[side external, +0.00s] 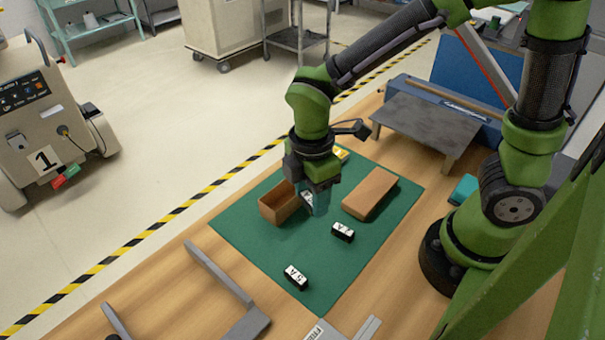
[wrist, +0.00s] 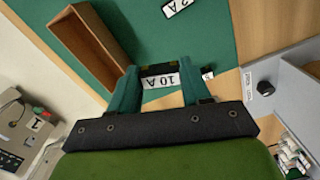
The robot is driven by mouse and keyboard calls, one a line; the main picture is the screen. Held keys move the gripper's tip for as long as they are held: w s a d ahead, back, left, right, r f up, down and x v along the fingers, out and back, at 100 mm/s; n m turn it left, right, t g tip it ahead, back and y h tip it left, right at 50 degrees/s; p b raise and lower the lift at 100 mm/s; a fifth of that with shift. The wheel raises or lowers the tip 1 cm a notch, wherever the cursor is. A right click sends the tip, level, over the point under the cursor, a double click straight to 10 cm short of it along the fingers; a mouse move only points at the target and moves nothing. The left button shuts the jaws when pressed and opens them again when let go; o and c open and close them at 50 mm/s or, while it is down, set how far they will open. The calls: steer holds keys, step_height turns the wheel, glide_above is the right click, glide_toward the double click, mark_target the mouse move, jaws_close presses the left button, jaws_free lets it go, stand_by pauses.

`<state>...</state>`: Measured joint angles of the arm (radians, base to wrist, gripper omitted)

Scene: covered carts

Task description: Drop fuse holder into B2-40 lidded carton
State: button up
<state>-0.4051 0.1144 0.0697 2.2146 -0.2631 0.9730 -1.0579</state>
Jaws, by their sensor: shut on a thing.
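My gripper (side external: 318,200) is above the green mat with its fingers pointing down, shut on a black fuse holder with a white label (side external: 307,198). In the wrist view the label reads 10 A (wrist: 161,80), between the two teal fingertips (wrist: 160,88). An open brown carton (side external: 270,213) stands just left of the gripper; it also shows in the wrist view (wrist: 72,37). A brown block-like piece (side external: 370,192) lies to the right with a flat top; I cannot tell whether it is a lid or a closed carton. No B2-40 marking is readable.
Two other black fuse holders lie on the mat, one at the front (side external: 296,277) and one right of the gripper (side external: 343,232). A yellow item (side external: 342,153) is behind the gripper. A grey raised plate (side external: 425,122) stands at the back right. Grey brackets (side external: 220,274) lie front left.

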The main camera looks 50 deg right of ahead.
mark_target(291, 186)
steer(key=w+d+m, duration=0.3)
steer(key=w+m, duration=0.5)
steer(key=m, duration=0.6)
steer(key=shift+w+d+r+m, duration=0.3)
steer(key=shift+d+r, duration=0.05)
steer(key=shift+d, duration=0.05)
steer(key=shift+f, duration=0.15)
steer(key=shift+f, duration=3.6)
steer(key=o, duration=1.1)
